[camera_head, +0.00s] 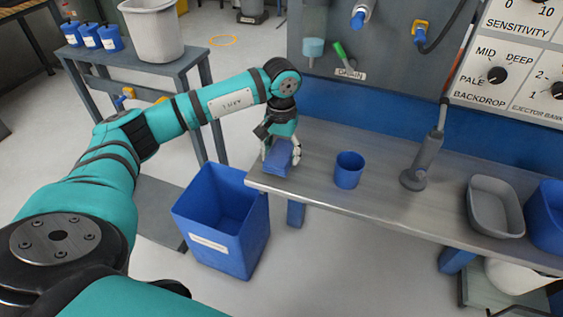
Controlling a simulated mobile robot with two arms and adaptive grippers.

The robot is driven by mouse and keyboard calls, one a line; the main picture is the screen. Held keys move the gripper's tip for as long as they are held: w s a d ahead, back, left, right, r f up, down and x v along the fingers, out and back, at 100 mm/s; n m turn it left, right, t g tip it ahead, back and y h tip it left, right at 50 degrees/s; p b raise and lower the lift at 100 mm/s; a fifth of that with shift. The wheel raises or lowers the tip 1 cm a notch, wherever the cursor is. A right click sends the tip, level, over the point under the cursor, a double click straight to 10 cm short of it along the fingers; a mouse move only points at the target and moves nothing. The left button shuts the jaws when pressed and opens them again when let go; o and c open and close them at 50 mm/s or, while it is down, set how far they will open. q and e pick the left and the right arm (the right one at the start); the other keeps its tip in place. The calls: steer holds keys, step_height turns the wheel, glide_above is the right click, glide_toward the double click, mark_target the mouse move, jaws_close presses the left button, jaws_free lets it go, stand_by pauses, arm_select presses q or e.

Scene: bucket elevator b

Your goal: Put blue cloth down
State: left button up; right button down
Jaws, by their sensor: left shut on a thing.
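My left gripper (281,146) is at the left end of the metal bench (325,200). It is shut on the blue cloth (277,160), a folded blue piece between its fingers. The cloth is at or just above the bench top; I cannot tell whether it touches. Part of the cloth is hidden by the fingers. My right gripper is not in view.
A blue cup (348,170) stands right of the cloth. A grey-handled tool (424,160) and a grey tray (494,207) are farther right. A blue bin (224,219) stands on the floor below the bench's left end. The bench between cup and tool is clear.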

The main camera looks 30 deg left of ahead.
mark_target(281, 162)
arm_select(q)
step_height(281, 162, down, 3)
steer(key=shift+b, duration=0.6)
steer(key=shift+f, duration=0.1)
steer(key=shift+f, duration=0.15)
steer(key=o, duration=1)
steer(key=shift+o, duration=0.2)
